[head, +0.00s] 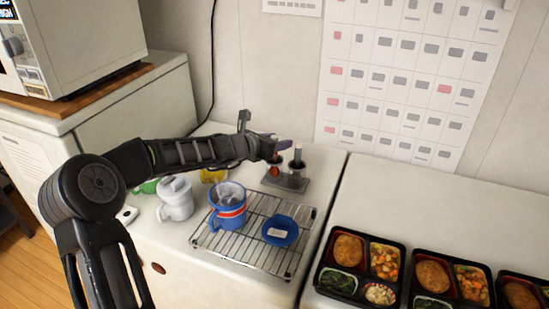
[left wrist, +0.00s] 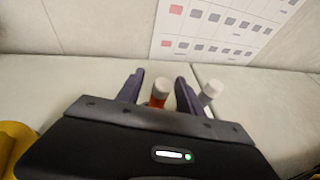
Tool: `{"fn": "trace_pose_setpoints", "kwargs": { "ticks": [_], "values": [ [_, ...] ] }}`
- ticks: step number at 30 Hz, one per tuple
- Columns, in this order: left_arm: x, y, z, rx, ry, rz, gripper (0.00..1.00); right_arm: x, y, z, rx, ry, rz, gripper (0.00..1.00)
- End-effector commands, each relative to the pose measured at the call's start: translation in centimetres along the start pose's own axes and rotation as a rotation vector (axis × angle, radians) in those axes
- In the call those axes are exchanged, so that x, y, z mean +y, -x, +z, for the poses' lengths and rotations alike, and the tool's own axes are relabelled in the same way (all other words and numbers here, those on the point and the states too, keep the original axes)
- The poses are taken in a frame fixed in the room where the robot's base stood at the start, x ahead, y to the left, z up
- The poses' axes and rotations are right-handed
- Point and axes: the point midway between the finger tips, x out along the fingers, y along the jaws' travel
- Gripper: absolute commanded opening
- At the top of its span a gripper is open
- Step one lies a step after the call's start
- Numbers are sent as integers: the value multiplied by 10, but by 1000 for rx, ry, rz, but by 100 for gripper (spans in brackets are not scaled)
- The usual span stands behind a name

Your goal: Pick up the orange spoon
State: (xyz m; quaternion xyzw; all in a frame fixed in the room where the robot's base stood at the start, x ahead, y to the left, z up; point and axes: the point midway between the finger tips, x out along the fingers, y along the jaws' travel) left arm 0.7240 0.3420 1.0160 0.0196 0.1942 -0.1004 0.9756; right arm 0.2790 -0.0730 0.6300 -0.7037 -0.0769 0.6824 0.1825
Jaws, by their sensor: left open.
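The orange spoon shows in the left wrist view as an upright orange handle with a pale cap (left wrist: 158,95). It stands between the two dark purple fingers of my left gripper (head: 281,146), which is open around it. In the head view the gripper is over a grey utensil holder (head: 287,183) and mostly hides the spoon. A second, pale grey-white handle (left wrist: 210,92) stands just outside the right finger; it also shows in the head view (head: 298,154). The spoon's lower part is hidden. My right gripper is not in view.
A wire rack (head: 255,256) in front of the holder bears a blue mug (head: 226,221) and a blue dish (head: 280,232). A white lidded cup (head: 175,200) stands left of it. Bento trays (head: 360,262) lie at right. The wall is close behind the holder.

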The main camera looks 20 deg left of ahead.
Motion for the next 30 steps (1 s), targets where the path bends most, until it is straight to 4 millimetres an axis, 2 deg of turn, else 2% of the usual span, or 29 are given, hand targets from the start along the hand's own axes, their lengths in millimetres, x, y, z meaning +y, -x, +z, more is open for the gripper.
{"fn": "trace_pose_setpoints", "kwargs": {
  "ticks": [5,22,30],
  "values": [
    [-1,-14,0,0,-1,-1,44,-1,3,0,0,0,0,36],
    [-1,-14,0,0,-1,0,44,-1,2,0,-1,0,0,36],
    [-1,-13,0,0,-1,0,23,-1,2,0,0,0,0,36]
  ]
}}
